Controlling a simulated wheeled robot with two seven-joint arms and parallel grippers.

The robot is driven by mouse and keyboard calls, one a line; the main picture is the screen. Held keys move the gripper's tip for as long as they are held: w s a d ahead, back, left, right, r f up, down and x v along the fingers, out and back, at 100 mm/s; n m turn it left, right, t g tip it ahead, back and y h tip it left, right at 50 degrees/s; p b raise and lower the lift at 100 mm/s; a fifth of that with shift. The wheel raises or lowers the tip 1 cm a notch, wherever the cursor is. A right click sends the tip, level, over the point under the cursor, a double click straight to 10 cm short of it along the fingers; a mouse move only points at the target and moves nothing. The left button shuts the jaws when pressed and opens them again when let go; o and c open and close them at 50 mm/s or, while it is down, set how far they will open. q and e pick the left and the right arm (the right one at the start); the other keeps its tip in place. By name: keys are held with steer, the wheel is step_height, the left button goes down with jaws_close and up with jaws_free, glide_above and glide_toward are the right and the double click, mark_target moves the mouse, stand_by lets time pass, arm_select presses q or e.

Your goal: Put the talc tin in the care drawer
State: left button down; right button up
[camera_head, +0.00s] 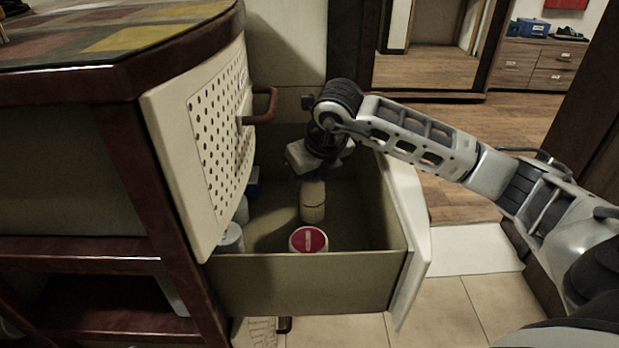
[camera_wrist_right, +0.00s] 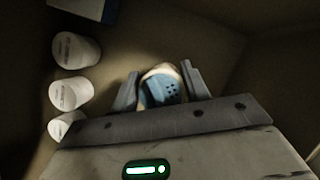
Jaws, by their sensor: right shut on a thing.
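The talc tin (camera_head: 312,202) is a small cream container inside the open drawer. In the right wrist view the tin (camera_wrist_right: 161,88) shows a light blue top with small dark holes. My right gripper (camera_head: 312,178) reaches down into the drawer and is shut on the upper part of the tin, which looks about upright. The wrist view shows one finger on each side of it. The care drawer (camera_head: 320,280) is pulled out below the cabinet's perforated door. I cannot tell whether the tin's base touches the drawer floor. My left gripper is not in view.
A jar with a red lid (camera_head: 308,240) stands near the drawer's near wall. White containers (camera_wrist_right: 76,49) and a blue-and-white box (camera_wrist_right: 95,8) line one side. The perforated door (camera_head: 215,150) overhangs the drawer's left. Bare drawer floor shows around the tin.

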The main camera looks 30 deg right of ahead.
steer(key=shift+f, duration=0.2)
steer(key=o, duration=1.1)
steer(key=shift+r, duration=0.25)
steer(key=shift+s+r, duration=0.15)
steer(key=shift+r, duration=0.25)
steer(key=p+v, duration=0.2)
steer(key=v, duration=0.3)
steer(key=shift+r, duration=0.15)
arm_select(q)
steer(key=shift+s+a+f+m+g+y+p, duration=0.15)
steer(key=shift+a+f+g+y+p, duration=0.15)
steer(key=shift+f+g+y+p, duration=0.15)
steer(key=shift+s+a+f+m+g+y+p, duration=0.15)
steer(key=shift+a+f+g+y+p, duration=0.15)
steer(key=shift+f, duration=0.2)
arm_select(e)
steer(key=v, duration=0.6)
steer(key=shift+s, duration=0.15)
